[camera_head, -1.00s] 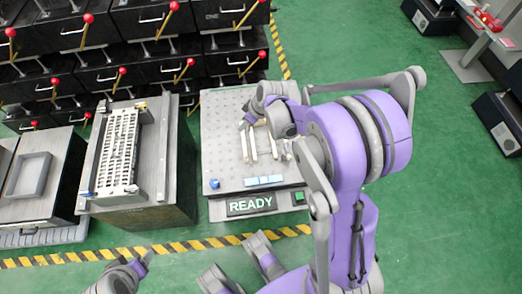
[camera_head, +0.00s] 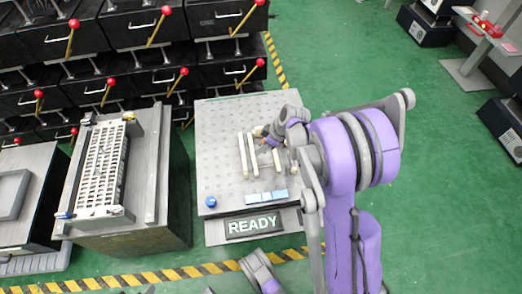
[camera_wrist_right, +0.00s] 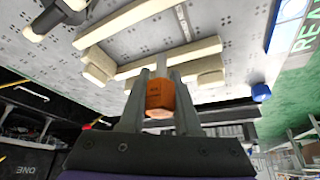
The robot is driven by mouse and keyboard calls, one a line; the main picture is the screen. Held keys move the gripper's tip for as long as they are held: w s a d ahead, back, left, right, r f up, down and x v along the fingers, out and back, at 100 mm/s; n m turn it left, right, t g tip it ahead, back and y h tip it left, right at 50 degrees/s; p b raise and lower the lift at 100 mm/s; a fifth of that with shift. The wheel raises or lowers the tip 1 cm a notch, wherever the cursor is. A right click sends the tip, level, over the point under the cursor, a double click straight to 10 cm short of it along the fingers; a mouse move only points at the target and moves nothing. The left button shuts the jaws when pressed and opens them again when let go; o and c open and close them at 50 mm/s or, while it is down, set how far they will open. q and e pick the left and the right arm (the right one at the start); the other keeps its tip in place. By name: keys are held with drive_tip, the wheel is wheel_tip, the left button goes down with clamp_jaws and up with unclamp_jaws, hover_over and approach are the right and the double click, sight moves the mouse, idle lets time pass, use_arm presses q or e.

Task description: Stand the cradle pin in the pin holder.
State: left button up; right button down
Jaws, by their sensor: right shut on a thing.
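My right gripper (camera_head: 263,145) is low over the perforated plate, beside pale bars. In the right wrist view its fingers (camera_wrist_right: 160,92) are shut on a small orange-brown block (camera_wrist_right: 159,99), which appears to be the cradle pin. Its length and lower end cannot be told. A dark and white cylinder (camera_wrist_right: 62,16) is at the wrist view's upper left. I cannot tell which part is the pin holder. My left gripper is out of view.
The grey perforated plate (camera_head: 220,130) has a blue knob (camera_head: 211,202), light blue tiles (camera_head: 266,197) and a READY sign (camera_head: 252,227). A slotted white rack (camera_head: 98,170) stands on a bench to the left. The plate's left side is clear.

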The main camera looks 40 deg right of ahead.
drive_tip(key=shift+f, duration=1.05)
drive_tip(key=shift+f+b, duration=0.6)
drive_tip(key=c, duration=0.6)
unclamp_jaws()
drive_tip(key=shift+r, duration=0.1)
